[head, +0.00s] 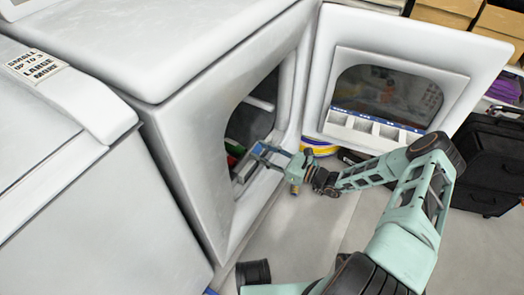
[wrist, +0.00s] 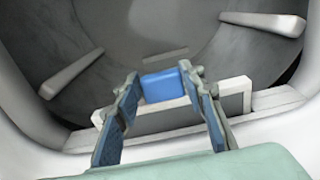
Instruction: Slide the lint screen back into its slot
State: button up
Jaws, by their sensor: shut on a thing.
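My gripper (wrist: 163,88) is shut on a blue block-shaped part (wrist: 164,84), which looks like the handle of the lint screen. A pale rectangular frame (wrist: 236,96) with a grey inside spans behind and beside my fingers, at the front lip of the dryer opening. I cannot tell whether this frame is the screen or the rim of its slot. In the head view my gripper (head: 262,152) reaches into the open front of the white dryer (head: 195,130). The slot is not clearly visible, and how far the screen sits in it cannot be told.
The dryer door (head: 400,55) stands open to the right of the opening. The drum (wrist: 150,35) has pale fins on its wall. Another white machine (head: 70,170) stands at the left.

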jog(key=shift+f, duration=2.5)
jog(key=o, duration=1.3)
jog(key=v, duration=1.2)
